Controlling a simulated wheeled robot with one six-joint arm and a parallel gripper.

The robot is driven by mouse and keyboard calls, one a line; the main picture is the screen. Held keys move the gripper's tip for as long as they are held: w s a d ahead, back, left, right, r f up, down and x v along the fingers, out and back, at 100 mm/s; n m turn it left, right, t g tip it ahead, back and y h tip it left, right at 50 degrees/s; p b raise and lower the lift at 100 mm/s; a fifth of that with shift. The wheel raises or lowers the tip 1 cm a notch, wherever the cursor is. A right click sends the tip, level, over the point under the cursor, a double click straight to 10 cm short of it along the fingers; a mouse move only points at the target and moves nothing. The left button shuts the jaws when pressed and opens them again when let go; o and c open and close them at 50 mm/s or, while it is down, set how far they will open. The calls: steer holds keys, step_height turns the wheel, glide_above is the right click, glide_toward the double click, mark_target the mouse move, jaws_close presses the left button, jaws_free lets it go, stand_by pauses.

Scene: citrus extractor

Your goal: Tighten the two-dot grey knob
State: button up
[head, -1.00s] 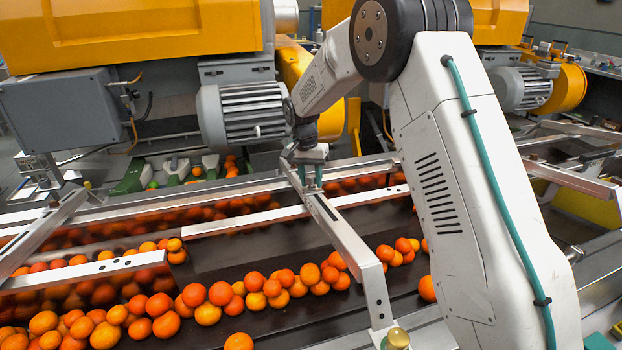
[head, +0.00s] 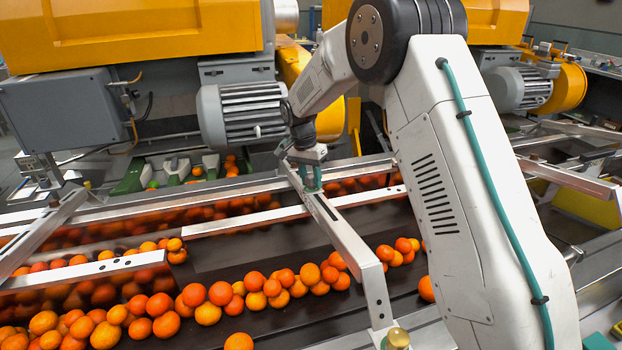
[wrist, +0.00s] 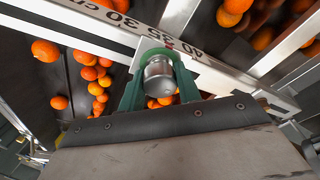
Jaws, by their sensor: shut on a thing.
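The grey knob (wrist: 159,78) shows in the wrist view as a round metal piece on top of a pale metal bar. My gripper (wrist: 158,62) is shut on it, with a green finger on either side. I cannot make out any dots on the knob. In the head view my gripper (head: 310,181) points down at the far end of the slanted crossbar (head: 338,229) above the fruit conveyor. The knob is hidden there by the fingers.
A brass-coloured knob (head: 398,338) sits at the crossbar's near end. Oranges (head: 221,293) lie on the dark belt below. A grey motor (head: 240,113) stands close behind my wrist. The wrist view shows a printed scale (wrist: 110,18) on a rail.

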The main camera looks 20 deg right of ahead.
steer(key=o, duration=1)
steer(key=shift+r, duration=0.1)
steer(key=shift+c, duration=0.2)
steer(key=shift+r, duration=0.1)
steer(key=r, duration=0.5)
steer(key=w+a+r, duration=0.1)
steer(key=r, duration=0.1)
steer(key=shift+r, duration=0.3)
